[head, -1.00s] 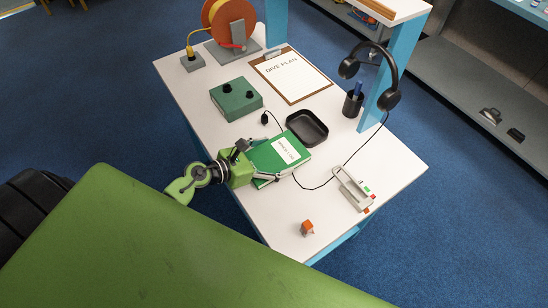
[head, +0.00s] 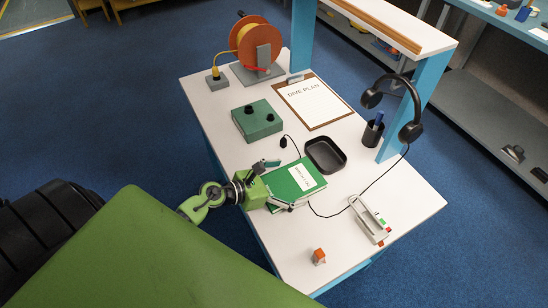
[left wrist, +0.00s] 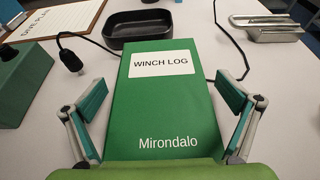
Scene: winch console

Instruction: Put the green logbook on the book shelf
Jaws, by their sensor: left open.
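The green logbook (head: 294,181), with a white "WINCH LOG" label, lies flat on the white console top. It also fills the middle of the left wrist view (left wrist: 165,110). My left gripper (head: 272,187) is open at the book's near-left end. In the left wrist view its fingers (left wrist: 163,100) stand apart on either side of the book, with visible gaps to its edges. A raised shelf (head: 395,20) with a wooden strip stands on blue posts at the console's far right side; I cannot tell for sure that it is the book shelf. My right gripper is not in view.
A black tray (head: 325,155) lies just beyond the book. A black cable loops past the book.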

